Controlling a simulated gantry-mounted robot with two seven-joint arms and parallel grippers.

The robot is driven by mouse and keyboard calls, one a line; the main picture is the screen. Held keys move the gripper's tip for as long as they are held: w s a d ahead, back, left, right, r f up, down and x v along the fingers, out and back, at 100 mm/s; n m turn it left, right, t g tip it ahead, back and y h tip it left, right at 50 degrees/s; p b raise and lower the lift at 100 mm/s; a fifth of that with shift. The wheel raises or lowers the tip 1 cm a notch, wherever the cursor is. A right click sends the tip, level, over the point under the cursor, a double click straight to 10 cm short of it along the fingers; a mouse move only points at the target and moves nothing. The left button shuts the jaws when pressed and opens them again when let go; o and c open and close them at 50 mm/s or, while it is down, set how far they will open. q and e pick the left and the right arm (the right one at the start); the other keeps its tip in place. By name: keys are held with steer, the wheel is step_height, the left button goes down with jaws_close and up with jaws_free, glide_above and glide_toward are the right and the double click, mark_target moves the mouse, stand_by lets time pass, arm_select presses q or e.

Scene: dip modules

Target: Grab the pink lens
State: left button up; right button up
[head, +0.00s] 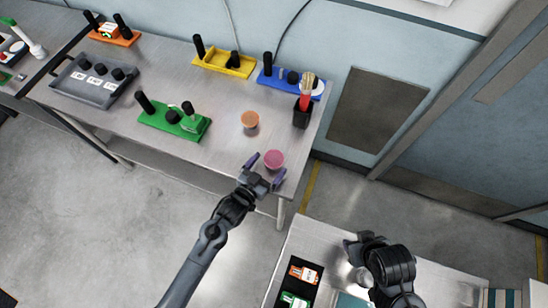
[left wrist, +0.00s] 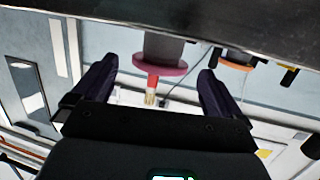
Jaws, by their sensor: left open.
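The pink lens (head: 273,158) stands near the front right edge of the metal table. My left gripper (head: 265,170) is open at that edge, with one purple finger to each side of the lens. In the left wrist view, which looks inverted, the pink rim of the lens (left wrist: 152,66) lies between and beyond the open fingers (left wrist: 157,88). A gap shows between the lens and each finger there. My right gripper (head: 352,246) is over the lower-right table, partly hidden by its arm; I cannot tell its opening.
An orange lens (head: 250,119) stands just behind the pink one. A black cup of brushes (head: 302,113) is at the back right. A green module (head: 170,120), a yellow module (head: 222,62) and a blue module (head: 291,82) stand on the table.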

arm_select(q)
steer(key=shift+x, duration=0.95)
steer(key=c, duration=1.1)
steer(key=shift+o, duration=0.2)
steer(key=shift+r, duration=0.2)
